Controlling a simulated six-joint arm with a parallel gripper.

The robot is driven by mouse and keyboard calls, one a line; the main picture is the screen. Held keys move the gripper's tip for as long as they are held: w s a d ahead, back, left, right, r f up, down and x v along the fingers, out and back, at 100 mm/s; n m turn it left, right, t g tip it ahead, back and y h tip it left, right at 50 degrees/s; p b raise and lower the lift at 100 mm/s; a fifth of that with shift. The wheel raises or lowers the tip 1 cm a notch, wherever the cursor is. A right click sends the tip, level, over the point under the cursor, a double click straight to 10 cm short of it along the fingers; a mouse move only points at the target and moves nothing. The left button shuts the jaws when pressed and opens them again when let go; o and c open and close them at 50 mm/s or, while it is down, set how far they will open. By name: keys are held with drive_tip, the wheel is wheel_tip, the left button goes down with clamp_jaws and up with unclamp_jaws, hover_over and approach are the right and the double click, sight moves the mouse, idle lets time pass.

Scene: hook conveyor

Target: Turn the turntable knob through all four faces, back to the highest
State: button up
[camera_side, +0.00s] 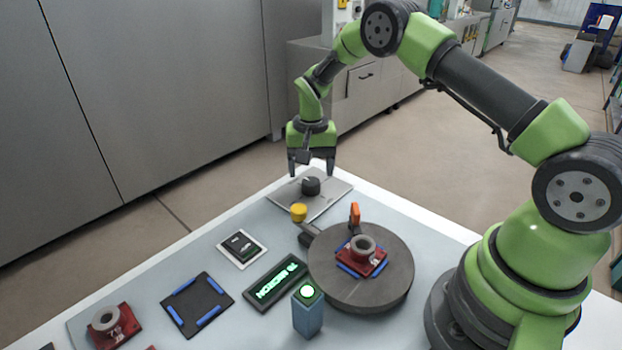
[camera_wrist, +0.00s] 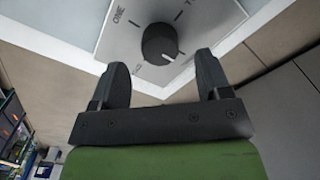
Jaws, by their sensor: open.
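The turntable knob (camera_side: 311,186) is a dark round knob on a grey plate (camera_side: 330,195) at the far corner of the table. In the wrist view the knob (camera_wrist: 160,43) has a white pointer mark, and the plate (camera_wrist: 120,42) carries tick marks and partly readable labels such as "ONE". My gripper (camera_side: 312,172) hangs above the knob with its fingers pointing down. In the wrist view my gripper (camera_wrist: 162,75) is open and empty, its fingers apart on either side below the knob in the picture. The turntable (camera_side: 372,298) is a dark disc bearing a red block with a grey ring (camera_side: 363,247).
A yellow knob (camera_side: 299,212) and an orange piece (camera_side: 355,213) stand near the turntable. A green-lit display (camera_side: 275,283), a blue post with a lit button (camera_side: 308,312), a blue-edged tray (camera_side: 197,304) and another red part (camera_side: 113,327) occupy the table's front.

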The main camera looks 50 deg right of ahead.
sight(311, 181)
wheel_tip(311, 181, up, 6)
idle(1.9)
drive_tip(key=n, duration=1.7)
drive_tip(key=shift+n, duration=0.3)
drive_tip(key=shift+f, duration=0.25)
wheel_tip(311, 181, down, 10)
drive_tip(key=shift+r, duration=0.25)
